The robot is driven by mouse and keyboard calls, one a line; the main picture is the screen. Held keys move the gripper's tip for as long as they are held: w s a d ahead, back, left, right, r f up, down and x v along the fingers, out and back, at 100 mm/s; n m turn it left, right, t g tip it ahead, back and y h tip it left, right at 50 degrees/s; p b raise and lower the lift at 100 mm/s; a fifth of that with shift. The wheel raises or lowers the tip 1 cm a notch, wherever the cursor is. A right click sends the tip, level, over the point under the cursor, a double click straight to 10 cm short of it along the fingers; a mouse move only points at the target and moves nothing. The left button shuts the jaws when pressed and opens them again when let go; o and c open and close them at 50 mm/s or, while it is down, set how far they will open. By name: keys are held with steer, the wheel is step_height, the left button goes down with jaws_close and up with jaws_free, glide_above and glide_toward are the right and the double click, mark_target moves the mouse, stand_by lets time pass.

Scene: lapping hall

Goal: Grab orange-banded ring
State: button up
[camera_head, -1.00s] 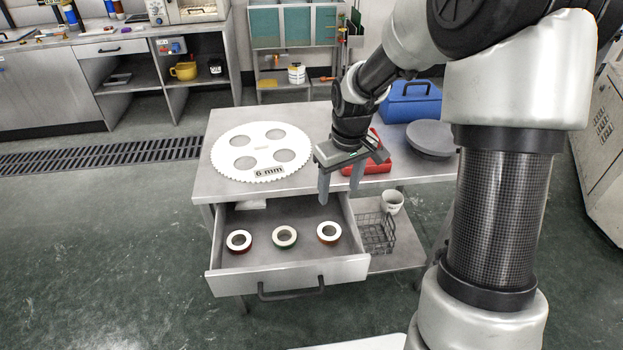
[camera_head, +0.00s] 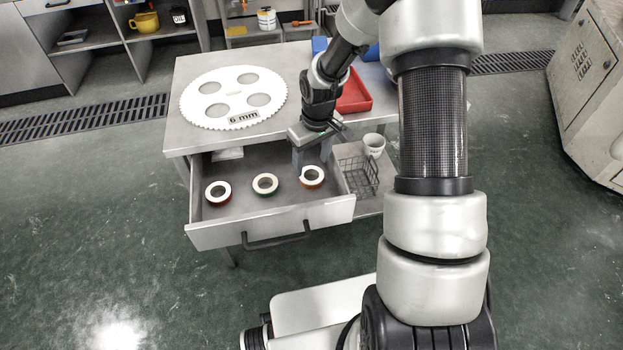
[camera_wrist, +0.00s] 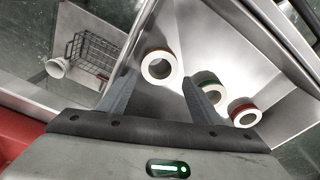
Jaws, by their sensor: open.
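The orange-banded ring (camera_head: 313,186), white on top, lies flat in the open drawer (camera_head: 250,207), rightmost of three rings in the head view. My gripper (camera_head: 311,165) is open and points down into the drawer over this ring. In the wrist view, the orange-banded ring (camera_wrist: 160,82) shows between the two fingertips (camera_wrist: 158,76), with a finger on either side. I cannot tell how far the tips are above it, and nothing is held.
A green-banded ring (camera_head: 265,191) and a red-banded ring (camera_head: 218,200) lie to the left in the drawer. A wire basket (camera_head: 358,175) and white cup (camera_head: 374,142) stand right of the drawer. A large toothed disc (camera_head: 222,119) and red tray (camera_head: 354,101) are on the table.

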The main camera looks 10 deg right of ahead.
mark_target(312, 172)
step_height(312, 172, down, 5)
steer(key=shift+f+b, duration=0.1)
steer(key=shift+b, duration=0.65)
steer(key=c, duration=0.9)
